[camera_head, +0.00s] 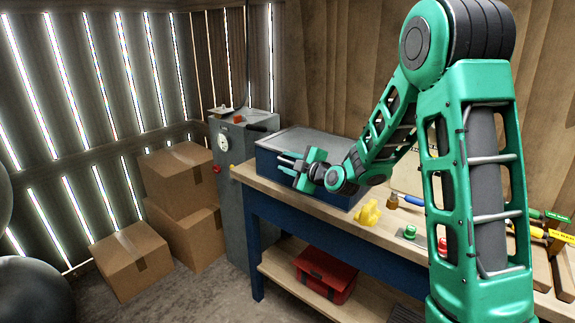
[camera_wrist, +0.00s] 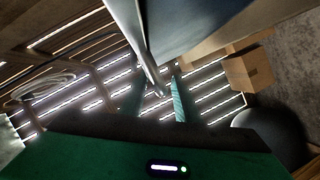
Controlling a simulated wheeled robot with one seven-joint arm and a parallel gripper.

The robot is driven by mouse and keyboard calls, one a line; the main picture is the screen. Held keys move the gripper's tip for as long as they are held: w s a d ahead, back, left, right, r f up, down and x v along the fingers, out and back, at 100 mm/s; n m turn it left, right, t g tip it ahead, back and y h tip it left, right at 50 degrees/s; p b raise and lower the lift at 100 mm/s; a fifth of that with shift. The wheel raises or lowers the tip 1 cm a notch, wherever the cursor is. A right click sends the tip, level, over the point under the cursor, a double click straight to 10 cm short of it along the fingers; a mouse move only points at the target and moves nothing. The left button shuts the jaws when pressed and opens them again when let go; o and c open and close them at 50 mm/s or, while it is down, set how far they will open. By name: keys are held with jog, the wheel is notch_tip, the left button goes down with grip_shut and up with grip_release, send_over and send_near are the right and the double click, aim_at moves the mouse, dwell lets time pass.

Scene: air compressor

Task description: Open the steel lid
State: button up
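A blue box with a grey steel lid (camera_head: 318,143) stands on the workbench in the head view. The lid looks flat and closed on the box. My gripper (camera_head: 284,162) is in front of the box near its left end, pointing left, and hides part of its front. In the wrist view two fingers (camera_wrist: 158,100) show with a gap between them, so my gripper looks open. A grey-blue panel (camera_wrist: 205,35) fills the top of the wrist view, with a narrow edge reaching down towards the fingers. I cannot tell whether they touch.
The wooden workbench (camera_head: 262,185) carries a yellow object (camera_head: 367,213) and several tools at right. A red toolbox (camera_head: 325,275) is on the lower shelf. A grey cabinet with a gauge (camera_head: 236,165) stands left of the bench, beside cardboard boxes (camera_head: 131,260).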

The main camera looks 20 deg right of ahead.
grip_shut()
jog(key=shift+r, duration=0.1)
